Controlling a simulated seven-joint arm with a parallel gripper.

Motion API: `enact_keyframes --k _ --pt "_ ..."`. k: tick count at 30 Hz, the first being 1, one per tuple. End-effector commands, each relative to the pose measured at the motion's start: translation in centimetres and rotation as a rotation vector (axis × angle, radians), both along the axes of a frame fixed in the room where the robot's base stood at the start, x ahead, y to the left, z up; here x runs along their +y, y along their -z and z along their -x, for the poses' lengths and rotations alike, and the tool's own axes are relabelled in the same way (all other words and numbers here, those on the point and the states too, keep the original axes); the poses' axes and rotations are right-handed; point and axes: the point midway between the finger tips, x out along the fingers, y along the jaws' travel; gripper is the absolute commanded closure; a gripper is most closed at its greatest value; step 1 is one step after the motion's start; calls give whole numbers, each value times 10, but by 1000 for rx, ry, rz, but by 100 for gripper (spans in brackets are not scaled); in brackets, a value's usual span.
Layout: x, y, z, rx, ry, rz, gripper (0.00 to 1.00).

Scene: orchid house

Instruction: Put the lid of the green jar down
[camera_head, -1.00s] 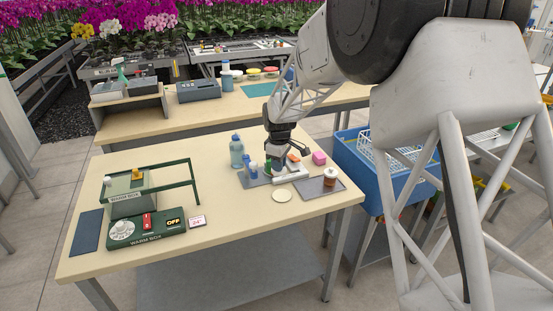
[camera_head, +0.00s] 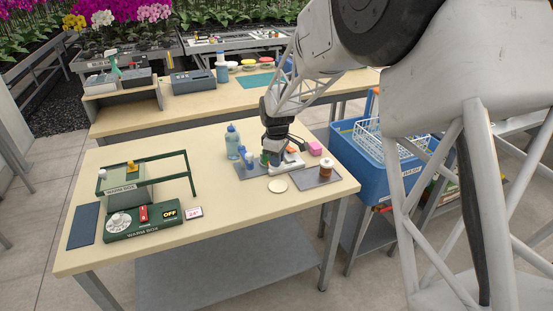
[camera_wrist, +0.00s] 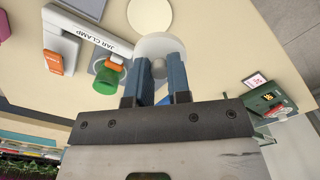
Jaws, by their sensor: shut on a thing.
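My gripper (camera_wrist: 159,72) is shut on the knob of a round white lid (camera_wrist: 172,42) in the wrist view. The green jar (camera_wrist: 104,82) is beside it to the left, in the white jar clamp (camera_wrist: 100,36), with an orange part against it. The lid is hard to make out there. A round cream disc (camera_head: 277,186) lies flat on the table in front of the clamp, and it also shows in the wrist view (camera_wrist: 165,14).
A grey tray (camera_head: 312,181) with a brown jar (camera_head: 326,169) is at the right. A blue bottle (camera_head: 233,142) stands behind left, a pink block (camera_head: 314,148) behind right. The green warm box (camera_head: 143,222) is at the left. The table's middle is clear.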

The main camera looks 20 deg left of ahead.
Motion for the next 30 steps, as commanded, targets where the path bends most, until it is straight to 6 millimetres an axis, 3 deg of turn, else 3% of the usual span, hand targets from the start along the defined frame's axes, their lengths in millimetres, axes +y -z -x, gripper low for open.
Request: enact_keyframes --k 8,14,30 --pt "-2 1 3 0 0 0 100" --pt "-14 7 17 1 0 1 100" --pt "-74 43 93 0 1 1 100"
